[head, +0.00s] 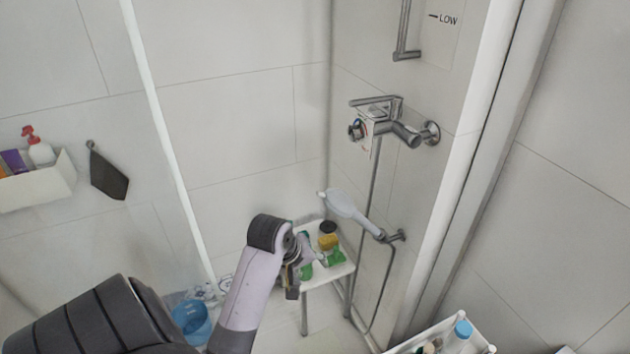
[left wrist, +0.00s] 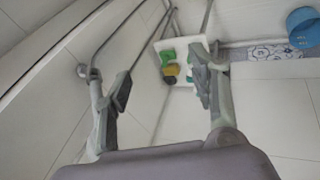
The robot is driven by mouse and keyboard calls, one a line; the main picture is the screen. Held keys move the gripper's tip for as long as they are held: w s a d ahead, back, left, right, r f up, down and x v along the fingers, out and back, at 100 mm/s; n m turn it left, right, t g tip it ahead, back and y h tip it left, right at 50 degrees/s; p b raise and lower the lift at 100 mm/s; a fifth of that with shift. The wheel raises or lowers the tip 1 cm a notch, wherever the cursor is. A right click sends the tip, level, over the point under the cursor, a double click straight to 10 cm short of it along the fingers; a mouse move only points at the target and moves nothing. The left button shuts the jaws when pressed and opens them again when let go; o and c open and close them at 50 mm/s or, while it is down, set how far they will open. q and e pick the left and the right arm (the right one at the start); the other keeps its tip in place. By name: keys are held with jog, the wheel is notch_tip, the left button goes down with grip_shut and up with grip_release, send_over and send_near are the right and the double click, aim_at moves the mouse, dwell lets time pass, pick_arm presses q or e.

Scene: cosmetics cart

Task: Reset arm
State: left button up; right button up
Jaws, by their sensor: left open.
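My left arm reaches in from the lower left of the head view. Its gripper (head: 292,262) shows in front of the white stool, partly hidden by my own wrist. In the left wrist view the left gripper (left wrist: 160,95) has its two fingers wide apart with nothing between them. The stool (left wrist: 206,42) shows beyond the fingertips, with green and yellow items on top. My right gripper is in neither view.
The white stool (head: 318,281) holds a yellow item (head: 328,241) and green items. A hand shower (head: 352,211) and mixer tap (head: 385,125) are on the wall. A blue bucket (head: 191,322) is on the floor. A white cart (head: 478,340) stands lower right.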

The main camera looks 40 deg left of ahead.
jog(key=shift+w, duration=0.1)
pick_arm(q)
jog(key=s+d+f+m+g+b, duration=0.1)
jog(key=d+f+m+b, duration=0.15)
jog(key=f, duration=1.05)
jog(key=s+d+f+m+g+b, duration=0.1)
jog(key=s+d+f+m, duration=0.15)
jog(key=f, duration=1.05)
jog(key=s+d+f+m+g+b, duration=0.1)
jog(key=s+d+f+m, duration=0.15)
jog(key=s+f, duration=0.4)
jog(key=s+d+f+m+b, duration=0.1)
jog(key=s+d+f, duration=0.25)
jog(key=f, duration=0.65)
jog(key=s+d+f+m, duration=0.1)
jog(key=s+f+m, duration=0.1)
jog(key=s, duration=0.5)
jog(key=s+d+f+m+b, duration=0.1)
jog(key=s+f+m, duration=0.1)
jog(key=s+f, duration=0.3)
jog(key=s+d+f+m+g+b, duration=0.1)
jog(key=s+f, duration=0.3)
jog(key=s, duration=0.5)
jog(key=shift+s+d+f+m, duration=0.2)
jog(key=shift+d+m, duration=0.1)
jog(key=shift+m, duration=0.25)
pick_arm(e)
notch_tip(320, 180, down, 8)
